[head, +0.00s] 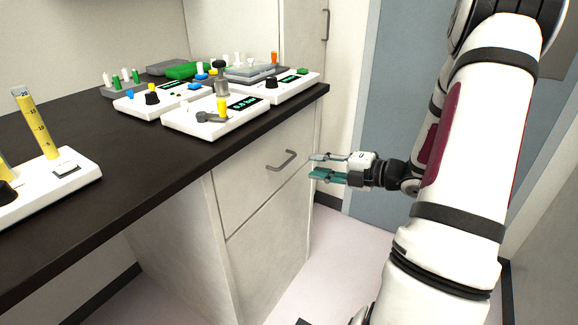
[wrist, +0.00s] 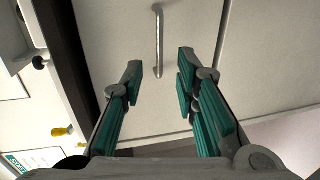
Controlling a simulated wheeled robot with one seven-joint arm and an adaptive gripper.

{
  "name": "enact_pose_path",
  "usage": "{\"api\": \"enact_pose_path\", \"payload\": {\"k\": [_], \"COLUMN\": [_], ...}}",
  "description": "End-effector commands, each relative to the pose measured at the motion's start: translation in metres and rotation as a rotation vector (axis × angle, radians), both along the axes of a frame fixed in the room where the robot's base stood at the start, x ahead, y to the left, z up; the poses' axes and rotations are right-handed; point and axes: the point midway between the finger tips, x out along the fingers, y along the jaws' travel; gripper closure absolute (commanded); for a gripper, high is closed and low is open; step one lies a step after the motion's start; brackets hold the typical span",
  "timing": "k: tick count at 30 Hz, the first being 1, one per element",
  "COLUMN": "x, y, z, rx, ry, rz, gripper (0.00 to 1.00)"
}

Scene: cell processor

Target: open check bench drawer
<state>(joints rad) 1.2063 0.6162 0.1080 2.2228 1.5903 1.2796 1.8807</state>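The check bench drawer (head: 262,170) is the upper front of a pale cabinet under the black bench top. It looks closed, its face level with the front below. Its grey bar handle (head: 282,160) sits near the middle of the face. The handle also shows in the wrist view (wrist: 158,42), beyond the fingertips and between their lines. My gripper (head: 315,165), with teal finger pads, is just right of the handle, apart from it. In the wrist view my gripper (wrist: 160,82) is open and empty, its fingers on both sides of the handle's line.
The black bench top (head: 110,190) juts over the drawer. White devices (head: 215,117) with knobs and displays stand on it, and a yellow cylinder (head: 38,122) stands at left. A lower cabinet front (head: 270,240) is below the drawer. The floor (head: 335,250) in front is clear.

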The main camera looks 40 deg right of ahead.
Motion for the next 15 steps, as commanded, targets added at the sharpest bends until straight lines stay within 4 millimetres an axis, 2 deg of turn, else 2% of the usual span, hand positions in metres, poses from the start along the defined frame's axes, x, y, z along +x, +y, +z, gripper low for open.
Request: {"api": "enact_pose_path", "payload": {"k": [9,15], "x": [0.058,0.083], "y": [0.022,0.031], "z": [-0.015,-0.02], "rx": [-0.002,-0.002], "ry": [-0.002,-0.001], "rz": [0.006,0.004], "gripper": [0.72,0.72]}}
